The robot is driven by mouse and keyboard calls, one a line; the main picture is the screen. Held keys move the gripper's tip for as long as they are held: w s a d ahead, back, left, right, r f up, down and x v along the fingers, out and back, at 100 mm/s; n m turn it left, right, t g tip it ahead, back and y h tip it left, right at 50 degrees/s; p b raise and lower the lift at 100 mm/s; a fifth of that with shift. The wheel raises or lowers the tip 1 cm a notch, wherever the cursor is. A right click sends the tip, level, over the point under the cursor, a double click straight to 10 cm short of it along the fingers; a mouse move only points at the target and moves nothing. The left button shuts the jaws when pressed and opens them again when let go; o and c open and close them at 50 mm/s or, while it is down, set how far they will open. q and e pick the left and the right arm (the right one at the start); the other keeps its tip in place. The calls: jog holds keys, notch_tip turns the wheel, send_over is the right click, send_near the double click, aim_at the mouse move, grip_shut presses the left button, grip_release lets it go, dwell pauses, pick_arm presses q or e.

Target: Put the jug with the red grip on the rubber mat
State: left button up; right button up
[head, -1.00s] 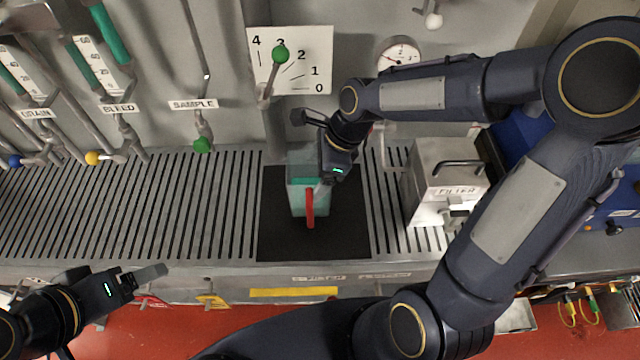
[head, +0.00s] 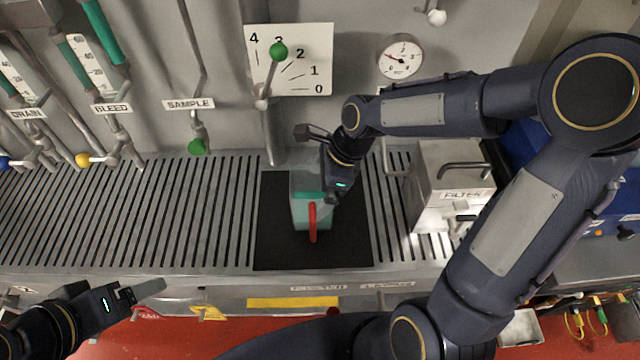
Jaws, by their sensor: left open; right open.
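The jug (head: 301,212) is a clear greenish vessel with a red grip (head: 312,222) facing the front. It stands upright on the black rubber mat (head: 275,245), inside the mat's edges. My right gripper (head: 328,200) is open beside the jug's right side, close to it, and partly covers it. I cannot tell whether the fingers touch the jug. My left gripper (head: 140,291) is open and empty at the lower left, in front of the bench edge.
A slotted metal bench (head: 130,215) is clear left of the mat. A metal filter box (head: 450,185) stands at the right. Behind rise pipes, a green-knobbed lever (head: 278,52) before a numbered plate, and a gauge (head: 401,57).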

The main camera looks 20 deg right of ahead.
jog(key=v, duration=1.2)
pick_arm(q)
jog(key=shift+r+p, duration=0.3)
pick_arm(e)
jog(key=s+d+f+n+t, duration=0.1)
jog(key=s+n+t, duration=0.3)
jog(key=s+n, duration=1.1)
jog(key=d+n, duration=0.1)
jog(key=n, duration=0.3)
jog(key=shift+s+d+f+n, duration=0.15)
jog(key=shift+s+f+n, duration=0.15)
jog(key=shift+f, duration=0.05)
pick_arm(q)
jog(key=shift+c, duration=0.5)
